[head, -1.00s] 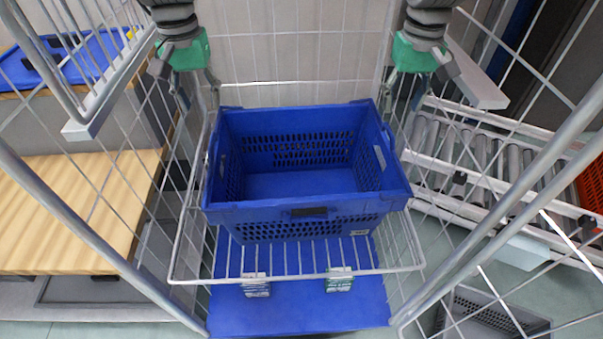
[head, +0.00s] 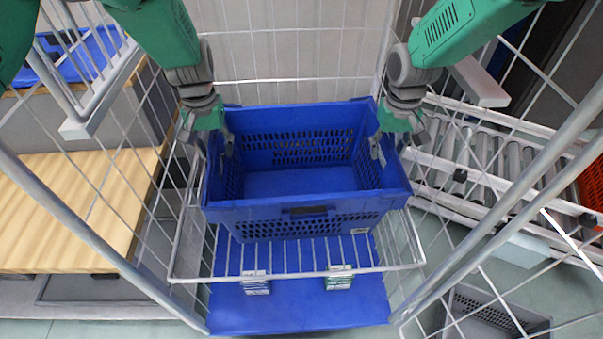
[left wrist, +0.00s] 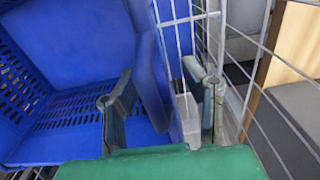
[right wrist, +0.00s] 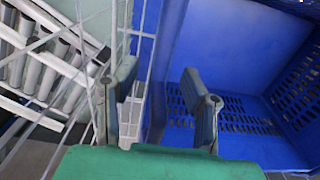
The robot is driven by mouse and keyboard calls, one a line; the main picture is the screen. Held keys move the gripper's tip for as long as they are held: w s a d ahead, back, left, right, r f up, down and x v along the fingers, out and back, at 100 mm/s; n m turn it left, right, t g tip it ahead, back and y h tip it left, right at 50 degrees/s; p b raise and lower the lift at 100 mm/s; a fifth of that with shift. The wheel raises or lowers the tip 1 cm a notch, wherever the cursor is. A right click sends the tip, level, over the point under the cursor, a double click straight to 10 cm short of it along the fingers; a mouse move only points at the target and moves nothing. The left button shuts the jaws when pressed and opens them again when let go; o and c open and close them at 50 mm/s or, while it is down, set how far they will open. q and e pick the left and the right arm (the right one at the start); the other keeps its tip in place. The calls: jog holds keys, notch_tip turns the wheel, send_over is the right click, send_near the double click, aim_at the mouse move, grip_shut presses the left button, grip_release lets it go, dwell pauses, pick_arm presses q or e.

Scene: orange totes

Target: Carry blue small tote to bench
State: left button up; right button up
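The blue small tote (head: 300,221) is empty and sits upright on the wire shelf of a cart. My left gripper (head: 214,146) is at its left wall and my right gripper (head: 382,148) is at its right wall. In the left wrist view the left gripper (left wrist: 160,92) is open, one finger inside the tote and one outside, with the wall between. In the right wrist view the right gripper (right wrist: 158,90) is open in the same way around the opposite wall. A light wooden surface, likely the bench (head: 70,215), lies left of the cart.
Wire cart sides (head: 480,230) stand close on both sides. A blue lower shelf (head: 300,305) is below the tote. A roller conveyor (head: 490,150) with an orange tote (head: 592,185) is at right. A grey crate (head: 490,312) is on the floor, lower right.

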aim_at(211, 134)
pick_arm(q)
jog(key=shift+f, duration=0.1)
grip_shut()
pick_arm(e)
grip_shut()
pick_arm(q)
jog(key=shift+r, duration=0.2)
pick_arm(e)
jog(key=shift+r, duration=0.15)
